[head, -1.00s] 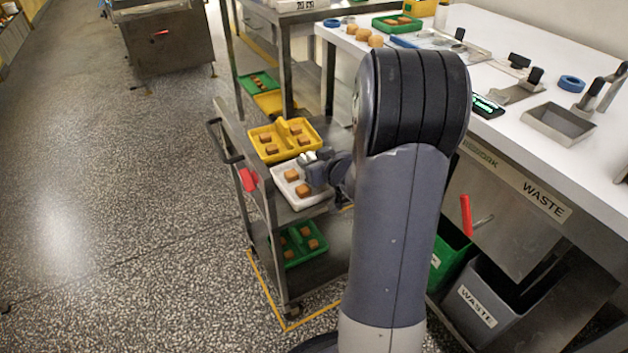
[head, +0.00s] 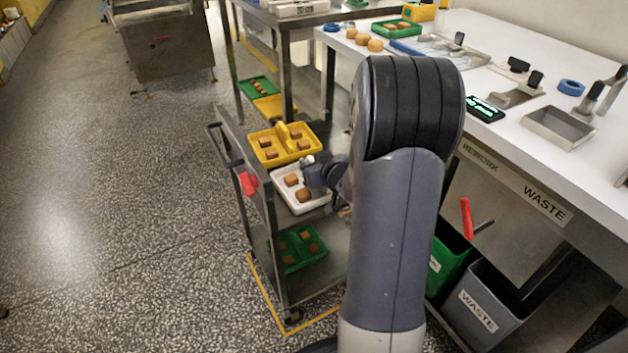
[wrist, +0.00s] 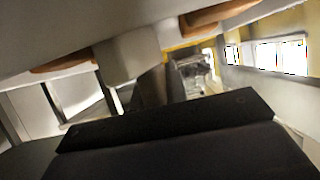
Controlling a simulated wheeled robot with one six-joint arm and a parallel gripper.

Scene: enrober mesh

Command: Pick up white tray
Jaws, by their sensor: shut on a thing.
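Whether the tray touches the shelf is hard to tell.
The yellow tray (head: 288,158) with brown blocks stands just behind the white one. A green tray (head: 301,262) sits on the trolley's lower shelf. The white worktable (head: 550,95) is close on the right, with waste bins (head: 484,300) below. Open floor lies left.

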